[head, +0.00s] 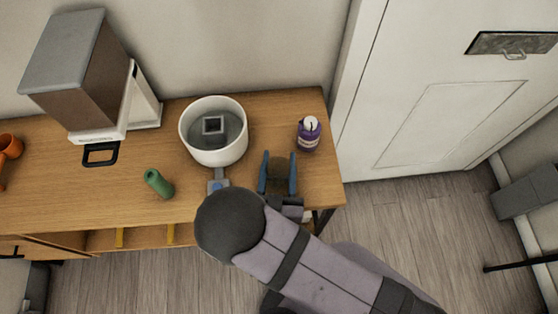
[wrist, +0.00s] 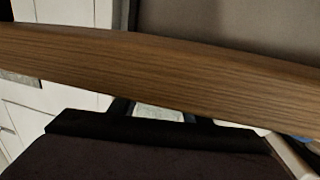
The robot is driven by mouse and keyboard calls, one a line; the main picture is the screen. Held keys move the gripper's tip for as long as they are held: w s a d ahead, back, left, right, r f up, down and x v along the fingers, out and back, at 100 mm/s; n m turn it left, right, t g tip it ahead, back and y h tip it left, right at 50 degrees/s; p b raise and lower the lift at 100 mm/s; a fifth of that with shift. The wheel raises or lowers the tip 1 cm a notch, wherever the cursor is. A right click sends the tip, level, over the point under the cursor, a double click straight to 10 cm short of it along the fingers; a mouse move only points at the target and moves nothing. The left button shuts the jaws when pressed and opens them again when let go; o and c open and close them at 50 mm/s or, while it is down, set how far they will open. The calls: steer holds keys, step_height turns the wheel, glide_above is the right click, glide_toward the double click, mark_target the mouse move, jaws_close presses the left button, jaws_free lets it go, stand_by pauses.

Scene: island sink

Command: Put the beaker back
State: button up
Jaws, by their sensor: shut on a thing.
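My gripper (head: 279,158) is over the right part of the wooden counter in the head view, with its two blue fingers pointing toward the back wall. It is shut on a dark brown thing (head: 279,172) between the fingers. This may be the beaker, but its shape is mostly hidden by the gripper and wrist. In the wrist view, a dark panel with a black rim (wrist: 150,135) fills the bottom, and I cannot tell whether it is the held thing.
A white round pot (head: 242,150) with a square grey thing inside stands left of the gripper. A purple bottle (head: 308,135) stands close on its right. A brown and white machine (head: 75,75) is at the back left, an orange mug (head: 9,145) at the far left.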

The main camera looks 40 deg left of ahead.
mark_target(277, 186)
steer(key=shift+f, duration=0.15)
steer(key=o, duration=1.1)
steer(key=shift+c, duration=0.2)
steer(key=shift+s, duration=0.15)
steer(key=shift+b+v, duration=0.45)
steer(key=shift+v, duration=1.45)
